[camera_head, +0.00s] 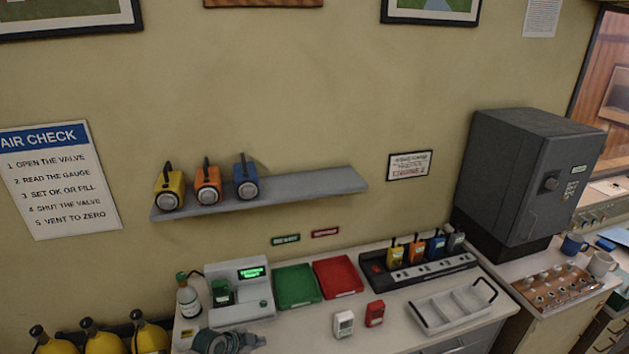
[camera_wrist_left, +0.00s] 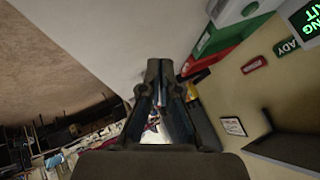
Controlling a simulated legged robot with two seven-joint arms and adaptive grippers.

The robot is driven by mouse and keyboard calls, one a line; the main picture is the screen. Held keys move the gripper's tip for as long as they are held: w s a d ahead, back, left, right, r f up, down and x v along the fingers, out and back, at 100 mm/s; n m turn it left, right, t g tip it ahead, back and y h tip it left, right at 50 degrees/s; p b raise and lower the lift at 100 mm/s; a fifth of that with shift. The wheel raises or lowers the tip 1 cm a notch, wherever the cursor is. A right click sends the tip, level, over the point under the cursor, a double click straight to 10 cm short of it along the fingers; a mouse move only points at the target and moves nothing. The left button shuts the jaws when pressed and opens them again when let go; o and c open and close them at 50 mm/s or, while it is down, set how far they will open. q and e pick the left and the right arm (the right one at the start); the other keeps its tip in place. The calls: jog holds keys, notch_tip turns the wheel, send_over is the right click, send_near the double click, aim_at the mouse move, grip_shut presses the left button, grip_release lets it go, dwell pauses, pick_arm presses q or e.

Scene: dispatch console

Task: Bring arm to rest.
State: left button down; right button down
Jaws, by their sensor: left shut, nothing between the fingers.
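My left gripper (camera_head: 254,341) is low in the head view, over the front edge of the counter, in front of the grey tester with the green display. In the left wrist view its two dark fingers (camera_wrist_left: 160,66) come together at the tips with nothing between them. My right gripper does not show in either view.
The white counter (camera_head: 290,324) holds a grey tester (camera_head: 239,302), a green tray (camera_head: 297,286), a red tray (camera_head: 338,275), a charger strip (camera_head: 432,270) with several radios, and a pale compartment tray (camera_head: 450,307). Yellow cylinders (camera_head: 103,342) stand at the lower left.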

pick_arm(q)
jog(key=shift+n+g, duration=0.4)
jog(key=shift+n, duration=0.3)
jog(key=s+d+f, duration=0.1)
jog(key=s, duration=0.1)
jog(key=s+f, duration=0.2)
jog(key=s+d+f, duration=0.1)
jog(key=s+f, duration=0.1)
jog(key=shift+s+d, duration=0.2)
jog(key=shift+d, duration=0.15)
jog(key=s+d+f+n+y, duration=0.1)
jog(key=s+f+n, duration=0.25)
jog(key=s, duration=0.85)
jog(key=s+a+n+g+y, duration=0.15)
jog(key=s+a+n, duration=0.25)
jog(key=s, duration=0.6)
jog(key=s+a+n+g+y, duration=0.1)
jog(key=s+a+n+y, duration=0.3)
jog(key=s, duration=0.6)
notch_tip(320, 180, down, 26)
jog(key=s+f+h+b, duration=0.1)
jog(key=b, duration=0.2)
jog(key=s+a+f+g+b, duration=0.2)
jog(key=s+f, duration=1.6)
jog(key=f, duration=0.2)
jog(key=shift+s+a+f+n, duration=0.2)
jog(key=shift+s+a+n, duration=0.15)
jog(key=shift+s+a, duration=0.05)
